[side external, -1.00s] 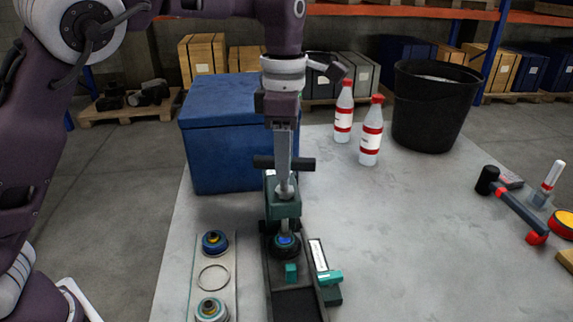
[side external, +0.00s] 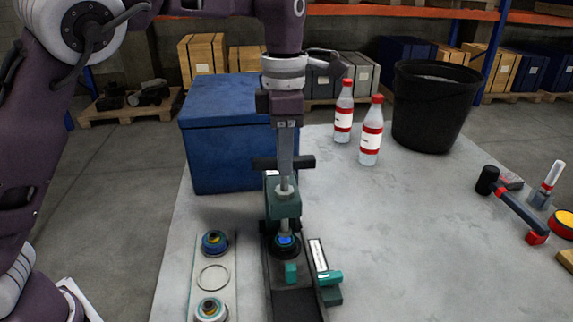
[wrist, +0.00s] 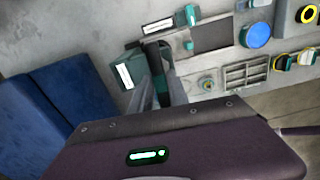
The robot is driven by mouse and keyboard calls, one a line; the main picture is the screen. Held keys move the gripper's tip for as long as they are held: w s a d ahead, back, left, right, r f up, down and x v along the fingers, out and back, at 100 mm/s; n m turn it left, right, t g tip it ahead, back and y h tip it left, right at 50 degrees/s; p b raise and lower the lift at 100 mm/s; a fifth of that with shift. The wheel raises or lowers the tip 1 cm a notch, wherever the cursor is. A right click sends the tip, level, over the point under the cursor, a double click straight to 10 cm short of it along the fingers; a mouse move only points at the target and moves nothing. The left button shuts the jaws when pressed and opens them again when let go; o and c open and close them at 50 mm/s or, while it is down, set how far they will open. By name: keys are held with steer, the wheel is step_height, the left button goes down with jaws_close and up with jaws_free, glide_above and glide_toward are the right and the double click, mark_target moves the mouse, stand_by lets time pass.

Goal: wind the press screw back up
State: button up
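The green press (side external: 283,206) stands upright on the table at picture centre. Its grey press screw (side external: 285,192) rises from the top of the frame. My gripper (side external: 285,182) points straight down at the screw's upper end, its fingers close together around it. In the wrist view the two grey fingers (wrist: 162,88) reach down to the press, and the screw head between them is largely hidden. Below the screw, a blue-centred part (side external: 287,240) sits in a dark ring on the press bed. I cannot see clearly whether the screw touches it.
A dark crossbar (side external: 263,163) lies behind my fingers. A blue box (side external: 225,140) stands close behind left. Two bottles (side external: 371,135) and a black bin (side external: 430,105) stand back right.

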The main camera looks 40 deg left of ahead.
steer(key=o, duration=0.4)
steer(key=shift+r, duration=2.75)
step_height(320, 180, up, 3)
steer(key=shift+f, duration=0.1)
steer(key=shift+r, duration=0.6)
steer(key=shift+a, duration=0.1)
